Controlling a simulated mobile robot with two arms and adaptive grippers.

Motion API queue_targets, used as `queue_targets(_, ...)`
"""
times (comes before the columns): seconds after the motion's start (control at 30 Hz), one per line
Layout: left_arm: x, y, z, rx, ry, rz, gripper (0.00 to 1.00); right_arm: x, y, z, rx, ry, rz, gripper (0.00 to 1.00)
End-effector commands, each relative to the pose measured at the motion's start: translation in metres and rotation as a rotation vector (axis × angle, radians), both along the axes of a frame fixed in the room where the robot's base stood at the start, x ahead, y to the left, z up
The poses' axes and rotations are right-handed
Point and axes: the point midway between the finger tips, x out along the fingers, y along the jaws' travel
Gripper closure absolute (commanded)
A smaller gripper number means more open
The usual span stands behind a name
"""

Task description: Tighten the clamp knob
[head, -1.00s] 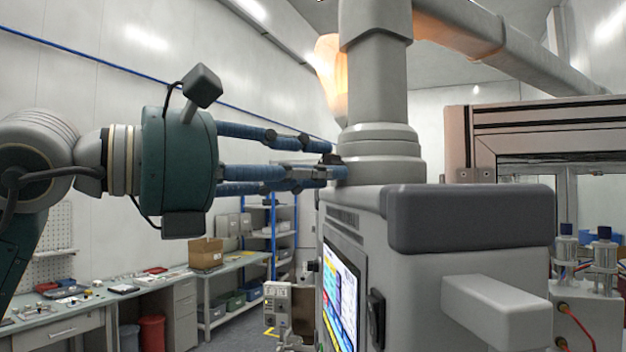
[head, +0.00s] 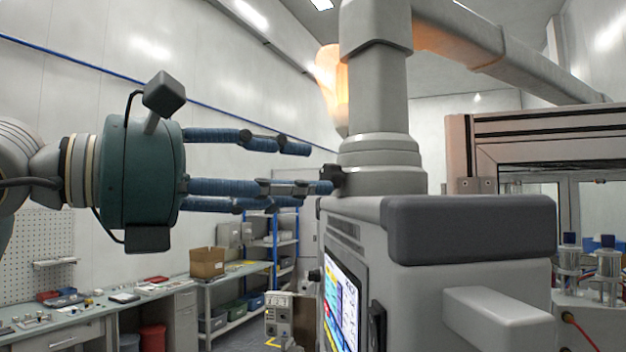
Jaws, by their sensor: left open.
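The clamp knob (head: 338,175) is a small black lobed knob on the left side of the grey column collar (head: 380,165), above the machine cabinet. My left gripper (head: 312,176), with blue segmented fingers and a dark teal palm, comes in from the left and points at the knob. Its fingers are spread open. The middle fingertip overlaps the knob's lower left edge in the picture; I cannot tell whether it touches. The upper and lower fingertips stop short of the knob, to its left. My right gripper is not in view.
The grey cabinet (head: 470,285) with a lit screen (head: 341,300) fills the lower right. A workbench (head: 150,298) with small parts and a cardboard box (head: 207,262) stands behind at left. A blue-framed shelf (head: 285,245) is further back.

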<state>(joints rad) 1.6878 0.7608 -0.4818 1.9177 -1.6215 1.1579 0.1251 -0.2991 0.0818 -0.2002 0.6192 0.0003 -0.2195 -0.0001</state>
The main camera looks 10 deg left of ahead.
Motion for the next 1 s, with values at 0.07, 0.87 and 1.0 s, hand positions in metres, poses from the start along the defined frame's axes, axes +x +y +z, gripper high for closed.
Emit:
queue_targets(0.07,-0.010,0.016,0.000,-0.001,-0.001,0.006,0.56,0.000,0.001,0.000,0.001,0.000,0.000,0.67)
queue_targets(0.87,-0.054,0.069,0.000,0.000,0.005,0.000,0.56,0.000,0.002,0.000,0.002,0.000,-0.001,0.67)
queue_targets(1.0,-0.045,0.083,0.014,-0.036,0.113,0.002,0.56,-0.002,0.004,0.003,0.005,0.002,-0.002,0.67)
